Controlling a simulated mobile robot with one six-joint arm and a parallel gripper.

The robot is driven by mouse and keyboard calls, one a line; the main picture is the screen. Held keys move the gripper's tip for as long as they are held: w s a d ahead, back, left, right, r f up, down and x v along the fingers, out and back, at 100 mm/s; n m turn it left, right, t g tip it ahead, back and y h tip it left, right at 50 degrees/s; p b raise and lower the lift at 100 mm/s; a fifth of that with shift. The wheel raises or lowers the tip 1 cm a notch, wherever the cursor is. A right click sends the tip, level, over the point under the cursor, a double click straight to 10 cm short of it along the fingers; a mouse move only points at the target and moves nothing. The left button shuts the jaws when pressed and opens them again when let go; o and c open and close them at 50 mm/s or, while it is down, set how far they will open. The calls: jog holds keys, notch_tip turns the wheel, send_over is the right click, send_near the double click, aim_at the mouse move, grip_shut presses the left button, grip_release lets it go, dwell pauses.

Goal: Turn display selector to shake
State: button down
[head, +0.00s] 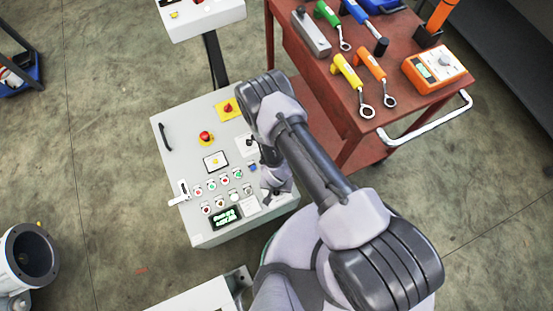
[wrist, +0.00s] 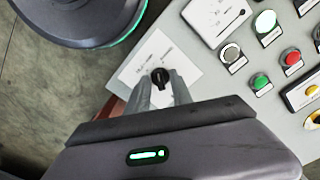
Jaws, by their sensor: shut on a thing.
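The display selector is a small black knob (wrist: 160,77) on a white label plate (wrist: 138,66) in the wrist view. The words on the plate are too blurred to read. My gripper (wrist: 163,90) is shut on the knob, with one grey finger on each side of it. In the head view my gripper (head: 276,188) is low over the right edge of the grey control panel (head: 180,140), and it hides the knob there.
Several round buttons (head: 225,181) and a red emergency button (head: 205,137) sit on the panel left of my gripper. A lever handle (head: 181,194) projects at the panel's left edge. A red tool cart (head: 400,100) stands behind and right.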

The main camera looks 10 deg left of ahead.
jog(key=m, duration=0.4)
jog(key=shift+m, duration=0.4)
dwell(0.4)
jog(key=c, duration=1.1)
grip_release()
notch_tip(320, 180, up, 18)
jog(key=p, duration=0.6)
jog(key=shift+f, duration=0.25)
